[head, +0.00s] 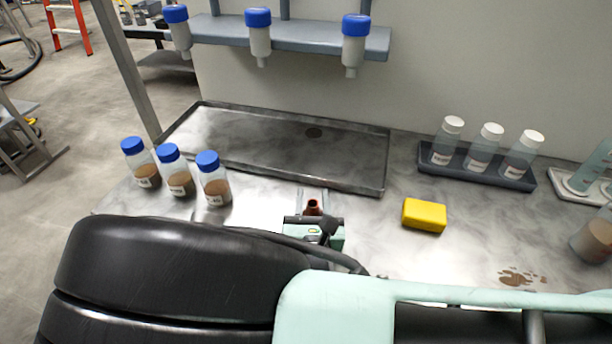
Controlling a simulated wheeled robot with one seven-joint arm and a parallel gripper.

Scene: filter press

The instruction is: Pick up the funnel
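A small brown piece with a dark round opening (312,206) shows just beyond my gripper (314,222), with a pale clear edge around it. It may be part of the funnel, but most of it is hidden and I cannot tell. My gripper is low over the front middle of the metal bench, largely covered by my own arm. Its fingers are not clear enough to show whether they are open or shut, or whether they touch the brown piece. No other funnel shows plainly.
Several blue-capped bottles (177,178) stand left, beside a shallow metal tray (352,181). A yellow sponge (424,215) lies right of my gripper. White-capped bottles sit in a dark rack (512,182). Blue-topped filter cups (260,40) hang from a shelf (224,30). A brown spill (517,278) lies front right.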

